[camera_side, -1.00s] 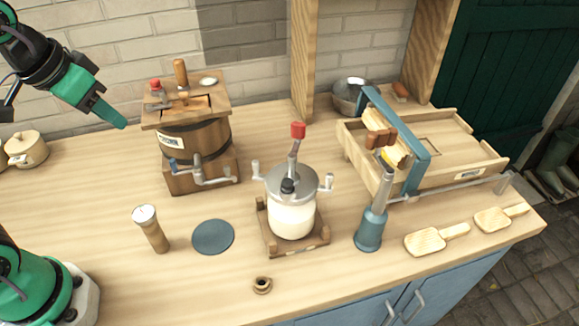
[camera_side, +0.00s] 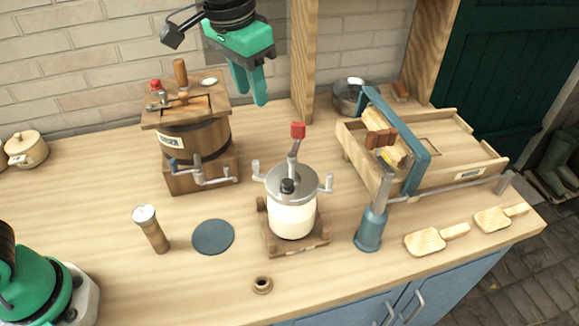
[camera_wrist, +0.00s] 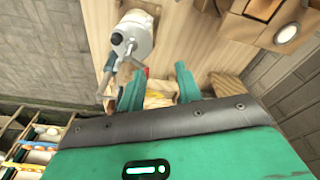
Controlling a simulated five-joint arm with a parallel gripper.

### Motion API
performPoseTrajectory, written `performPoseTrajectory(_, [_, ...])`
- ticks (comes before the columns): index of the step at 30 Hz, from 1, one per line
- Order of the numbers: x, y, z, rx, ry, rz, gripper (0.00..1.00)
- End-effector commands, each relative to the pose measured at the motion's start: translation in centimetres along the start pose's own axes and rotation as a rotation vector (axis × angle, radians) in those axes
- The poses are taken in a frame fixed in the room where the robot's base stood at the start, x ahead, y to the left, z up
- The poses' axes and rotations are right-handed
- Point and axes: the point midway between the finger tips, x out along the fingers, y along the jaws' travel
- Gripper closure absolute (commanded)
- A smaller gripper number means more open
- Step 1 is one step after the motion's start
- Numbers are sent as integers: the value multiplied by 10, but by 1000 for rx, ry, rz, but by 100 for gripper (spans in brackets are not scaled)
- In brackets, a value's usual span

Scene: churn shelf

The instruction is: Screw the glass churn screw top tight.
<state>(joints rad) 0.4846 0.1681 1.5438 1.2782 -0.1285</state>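The glass churn (camera_side: 292,220) stands upright on a small wooden base in the middle of the bench, its jar white inside. Its grey metal screw top (camera_side: 290,184) has a handle sticking out on each side, a black knob on top and a crank with a red grip. My gripper (camera_side: 252,98) hangs above and behind the churn, to its left, touching nothing. In the wrist view my gripper (camera_wrist: 159,76) has its fingers apart and empty. The churn also shows in the wrist view, with its grey top (camera_wrist: 128,38) beyond the left finger. I cannot tell how tight the top is.
A wooden barrel churn (camera_side: 197,140) stands left of the glass churn. A blue hand pump (camera_side: 370,228) and a wooden tray with a blue frame (camera_side: 425,165) are to the right. A blue disc (camera_side: 213,237) lies front left. A wooden post (camera_side: 304,60) rises behind.

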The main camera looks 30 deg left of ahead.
Motion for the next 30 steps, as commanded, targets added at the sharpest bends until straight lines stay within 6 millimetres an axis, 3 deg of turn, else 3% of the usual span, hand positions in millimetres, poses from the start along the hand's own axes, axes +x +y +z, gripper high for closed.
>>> performPoseTrajectory(6, [26,50,-31,68,-64,2,66])
performPoseTrajectory(15, [60,110,-53,140,-134,-4,66])
performPoseTrajectory(21, [69,126,-56,158,-151,-7,66])
performPoseTrajectory(30, [72,127,-56,159,-152,-8,66])
